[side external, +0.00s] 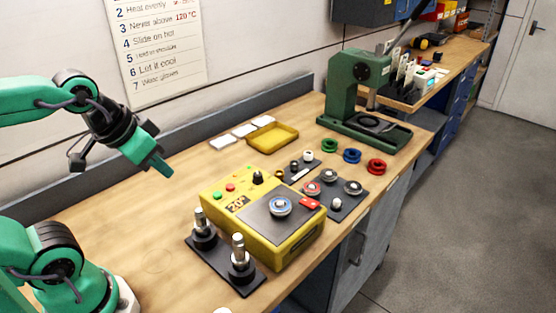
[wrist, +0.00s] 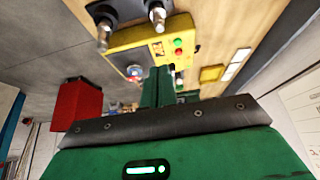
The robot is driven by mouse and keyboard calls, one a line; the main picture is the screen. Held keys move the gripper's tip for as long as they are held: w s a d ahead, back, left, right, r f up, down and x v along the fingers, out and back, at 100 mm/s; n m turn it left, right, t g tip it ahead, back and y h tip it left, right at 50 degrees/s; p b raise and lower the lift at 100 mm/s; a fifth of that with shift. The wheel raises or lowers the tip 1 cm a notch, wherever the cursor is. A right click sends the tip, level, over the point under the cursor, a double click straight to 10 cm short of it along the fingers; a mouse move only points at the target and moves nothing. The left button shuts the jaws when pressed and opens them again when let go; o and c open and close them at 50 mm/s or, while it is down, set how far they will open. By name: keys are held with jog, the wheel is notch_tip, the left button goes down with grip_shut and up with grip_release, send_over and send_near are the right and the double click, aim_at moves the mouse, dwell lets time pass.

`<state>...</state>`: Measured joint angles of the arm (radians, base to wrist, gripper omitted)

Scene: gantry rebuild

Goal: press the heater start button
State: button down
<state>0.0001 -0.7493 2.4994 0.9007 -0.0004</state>
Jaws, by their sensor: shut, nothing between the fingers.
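The yellow heater (side external: 290,245) stands on the bench with a grey hot plate on top and a ring-shaped part on the plate. My gripper (side external: 165,169) is shut and empty, in the air to the left of the heater and above panel height, touching nothing. In the wrist view, its green fingers (wrist: 157,86) cover part of the heater (wrist: 126,38); the green button (wrist: 178,41) shows just beside them.
A black base with two metal posts (side external: 238,250) stands in front of the heater. A yellow tray (side external: 273,137) and white pads (side external: 244,130) lie behind it. A dark plate with parts (side external: 345,203), coloured rings (side external: 352,156) and a green press (side external: 345,95) are to the right.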

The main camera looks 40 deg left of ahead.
jog(key=shift+w+r, duration=0.1)
jog(key=shift+w, duration=0.05)
jog(key=g, duration=0.6)
send_over(218, 193)
jog(key=shift+w+d+f, duration=0.15)
jog(key=shift+d+f, duration=0.05)
jog(key=shift+f, duration=0.4)
jog(key=shift+f, duration=0.2)
notch_tip(218, 193, down, 14)
jog(key=shift+a+r, duration=0.15)
dwell(0.7)
